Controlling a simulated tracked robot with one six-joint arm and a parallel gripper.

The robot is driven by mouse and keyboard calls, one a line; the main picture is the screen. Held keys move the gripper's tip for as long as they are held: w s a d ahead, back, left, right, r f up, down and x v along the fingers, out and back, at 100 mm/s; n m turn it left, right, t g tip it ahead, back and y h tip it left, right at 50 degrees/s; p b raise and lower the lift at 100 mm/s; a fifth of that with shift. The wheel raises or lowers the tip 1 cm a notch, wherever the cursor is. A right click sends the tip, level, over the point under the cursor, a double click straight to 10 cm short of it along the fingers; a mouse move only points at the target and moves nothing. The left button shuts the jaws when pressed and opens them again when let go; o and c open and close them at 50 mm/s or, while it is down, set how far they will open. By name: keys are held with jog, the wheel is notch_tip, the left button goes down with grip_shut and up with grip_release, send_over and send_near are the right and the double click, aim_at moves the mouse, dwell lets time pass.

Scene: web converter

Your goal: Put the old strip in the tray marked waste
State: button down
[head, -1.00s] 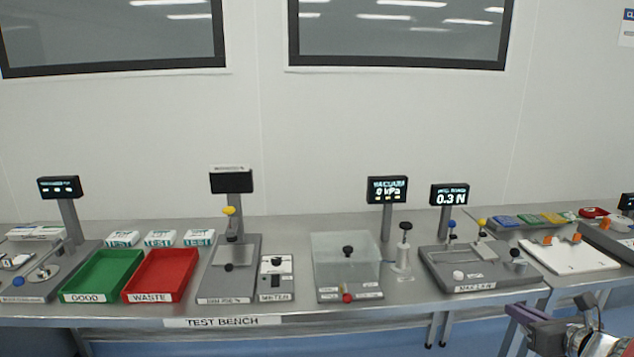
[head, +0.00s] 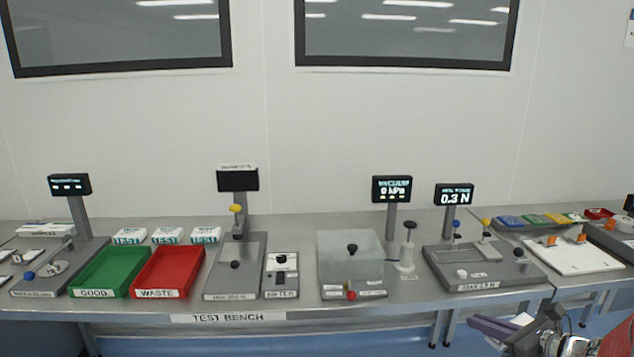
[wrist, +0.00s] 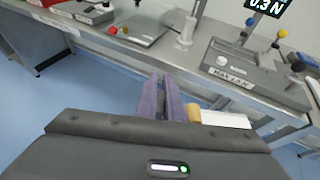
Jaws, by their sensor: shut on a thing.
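My gripper (wrist: 160,98) has purple fingers and is shut, in front of and below the bench edge in the wrist view. It also shows at the lower right of the head view (head: 488,327). A white strip (wrist: 226,119) with a tan end (wrist: 194,113) sticks out to the right of the fingers, against the right one. The grip itself is hidden. The white piece also shows beside my gripper in the head view (head: 522,319). The red tray marked WASTE (head: 158,293) stands at the left of the bench, well away from my gripper. Its visible floor looks empty.
A green tray marked GOOD (head: 95,292) stands left of the red one. White boxes (head: 167,236) stand behind the trays. A grey device (head: 235,265) with a display post is right of the red tray. A clear-covered unit (head: 350,258) and a peel tester (head: 485,265) stand further right.

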jog(key=w+a+f+n+g+y, duration=0.1)
jog(key=a+f+n+g+y, duration=0.1)
jog(key=a+f, duration=0.6)
jog(key=w+a+f+n+g+y, duration=0.1)
jog(key=a+f+n+g+y, duration=0.1)
jog(key=a+f, duration=0.7)
jog(key=a+n+y, duration=0.1)
jog(key=a+n, duration=0.1)
jog(key=a, duration=0.4)
jog(key=shift+a+g, duration=0.3)
jog(key=shift+a, duration=0.1)
jog(key=shift+a, duration=0.1)
jog(key=shift+m+t+h, duration=2)
jog(key=shift+m+h, duration=0.2)
jog(key=shift+m, duration=0.3)
